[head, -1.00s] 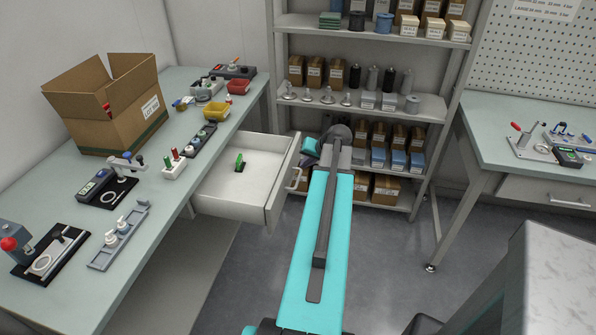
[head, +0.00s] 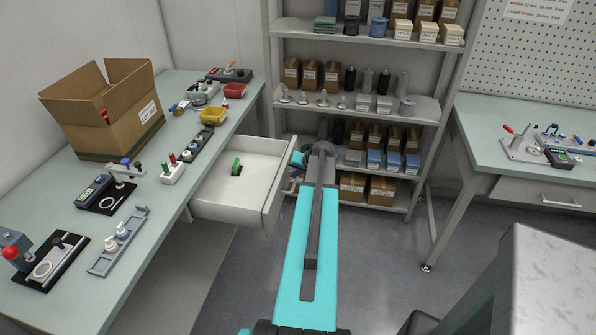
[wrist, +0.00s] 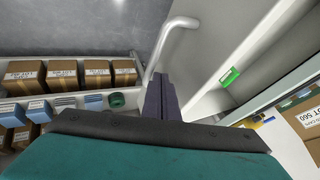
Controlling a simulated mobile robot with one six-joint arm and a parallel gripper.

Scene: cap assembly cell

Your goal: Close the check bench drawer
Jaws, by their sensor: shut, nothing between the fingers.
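The check bench drawer (head: 224,211) is pulled out from the long bench on the left. It is open, with a green item (head: 236,167) lying inside. In the wrist view the drawer front (wrist: 206,52) slants along the right, with its pale bar handle (wrist: 161,47) at upper middle and the green item (wrist: 230,76) behind it. My gripper (wrist: 163,82) is shut and empty, just below the handle in the wrist view; I cannot tell whether it touches. In the head view my arm hides the handle and most of the gripper.
The bench (head: 152,250) carries a cardboard box (head: 105,115), fixtures and small bins. A shelf rack (head: 415,110) with boxes and bottles stands behind my arm. A second bench (head: 520,150) is at right. Floor between is clear.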

